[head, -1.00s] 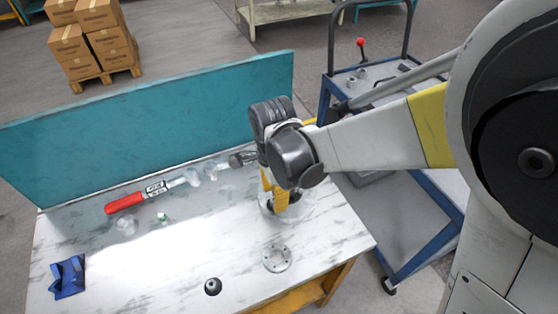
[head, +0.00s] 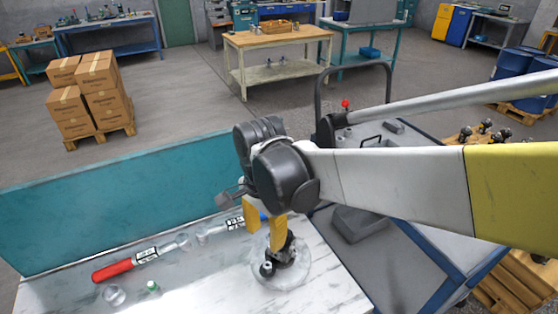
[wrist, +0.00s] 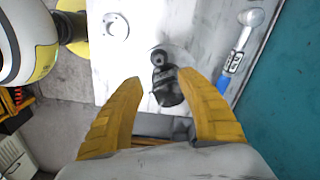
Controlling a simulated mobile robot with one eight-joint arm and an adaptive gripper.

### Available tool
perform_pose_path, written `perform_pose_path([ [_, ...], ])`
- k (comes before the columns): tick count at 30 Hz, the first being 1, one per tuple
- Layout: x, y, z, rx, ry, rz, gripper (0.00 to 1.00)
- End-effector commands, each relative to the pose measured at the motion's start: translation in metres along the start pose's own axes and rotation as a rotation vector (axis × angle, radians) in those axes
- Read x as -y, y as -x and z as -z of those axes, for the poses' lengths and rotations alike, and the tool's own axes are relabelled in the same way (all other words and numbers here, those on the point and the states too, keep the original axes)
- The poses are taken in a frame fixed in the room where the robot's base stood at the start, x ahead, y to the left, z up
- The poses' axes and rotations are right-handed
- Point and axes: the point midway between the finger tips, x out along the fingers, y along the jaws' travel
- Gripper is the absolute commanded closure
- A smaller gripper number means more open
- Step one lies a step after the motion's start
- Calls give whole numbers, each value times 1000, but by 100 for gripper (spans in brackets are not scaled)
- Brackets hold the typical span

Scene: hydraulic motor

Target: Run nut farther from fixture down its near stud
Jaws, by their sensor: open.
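My gripper (head: 264,232) is open, its two yellow fingers pointing down over the table. In the wrist view my gripper (wrist: 159,82) has its fingers spread left and right of a dark motor-like part (wrist: 167,88) with a round, holed end. A gap shows between that part and each finger; its height below the fingertips is unclear. In the head view the dark part (head: 285,252) stands on a pale round base (head: 292,274), partly hidden by the fingers. The nuts and studs cannot be made out in either view, and I cannot identify the fixture.
A red-handled wrench (head: 118,268), clear round pieces (head: 114,295) and a small green-topped item (head: 153,287) lie left on the table. A teal panel (head: 110,215) stands along the back. A trolley (head: 400,262) stands right. The wrist view shows a silver flange (wrist: 116,27).

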Motion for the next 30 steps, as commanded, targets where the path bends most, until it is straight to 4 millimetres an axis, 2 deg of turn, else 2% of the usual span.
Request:
perform_pose_path([
  [1,1,2,1,0,116,0,55],
  [6,0,-12,1,0,521,0,55],
  [10,-1,-20,0,0,697,0,55],
  [17,-1,-47,0,0,746,0,55],
  [24,-1,-94,0,0,744,0,55],
  [30,-1,-122,0,0,743,0,55],
])
